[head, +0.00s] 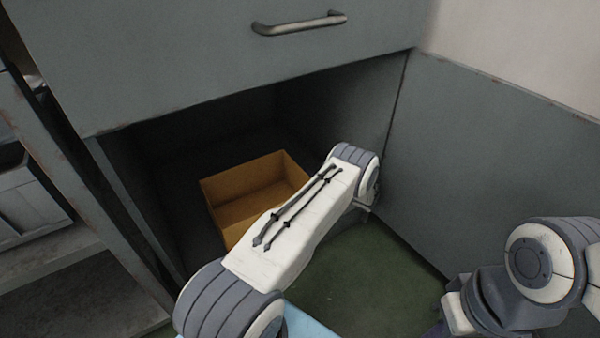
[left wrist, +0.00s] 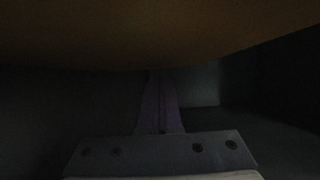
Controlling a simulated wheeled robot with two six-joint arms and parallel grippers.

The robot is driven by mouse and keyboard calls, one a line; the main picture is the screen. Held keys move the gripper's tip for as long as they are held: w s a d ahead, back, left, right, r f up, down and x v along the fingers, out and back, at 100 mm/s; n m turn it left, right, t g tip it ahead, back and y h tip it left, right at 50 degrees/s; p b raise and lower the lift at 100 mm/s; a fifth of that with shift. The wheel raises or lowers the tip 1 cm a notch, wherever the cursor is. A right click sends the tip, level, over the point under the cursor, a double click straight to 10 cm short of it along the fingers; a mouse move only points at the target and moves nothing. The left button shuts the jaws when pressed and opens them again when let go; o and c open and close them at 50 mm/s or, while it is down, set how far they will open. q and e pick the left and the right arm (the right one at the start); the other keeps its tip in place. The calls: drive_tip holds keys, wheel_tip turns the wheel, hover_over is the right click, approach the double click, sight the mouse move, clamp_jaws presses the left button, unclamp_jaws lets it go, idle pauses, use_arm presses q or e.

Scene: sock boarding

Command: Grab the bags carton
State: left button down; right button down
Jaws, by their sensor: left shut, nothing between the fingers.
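The bags carton (head: 245,178) is an open-topped brown box standing inside the dark cabinet opening. My left arm reaches across in front of it and covers its right and lower parts in the head view. My left gripper (left wrist: 159,76) shows dimly in the left wrist view, its fingers together with nothing seen between them. A brown surface, which looks like the carton (left wrist: 150,35), fills the top of that view close above the fingers. I cannot tell whether they touch. My right arm shows at the lower right of the head view, but its gripper does not.
A grey drawer front with a metal handle (head: 300,23) overhangs the opening. A grey panel (head: 490,160) bounds it on the right. Shelves with a pale bin (head: 35,210) stand at the left. Green floor (head: 365,285) shows below my arm.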

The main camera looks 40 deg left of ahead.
sight(300, 179)
use_arm(q)
drive_tip(key=shift+s+r, duration=0.1)
drive_tip(key=shift+s, duration=0.05)
drive_tip(key=s+p, duration=0.1)
drive_tip(key=s+d+p, duration=0.1)
drive_tip(key=p, duration=0.1)
drive_tip(key=s+p, duration=0.1)
drive_tip(key=shift+s+d+r+p, duration=0.15)
drive_tip(key=shift+d+r+p, duration=0.15)
drive_tip(key=shift+p, duration=0.05)
drive_tip(key=s+d+p, duration=0.1)
drive_tip(key=s, duration=0.1)
drive_tip(key=s+p, duration=0.2)
drive_tip(key=s+d+p, duration=0.1)
drive_tip(key=s+p, duration=0.1)
drive_tip(key=shift+s+d+f, duration=0.25)
drive_tip(key=shift+s+d, duration=0.05)
drive_tip(key=shift+s, duration=0.05)
drive_tip(key=shift+s+d+f, duration=0.1)
drive_tip(key=shift+s+f, duration=0.05)
drive_tip(key=shift+s, duration=0.05)
drive_tip(key=shift+w, duration=0.1)
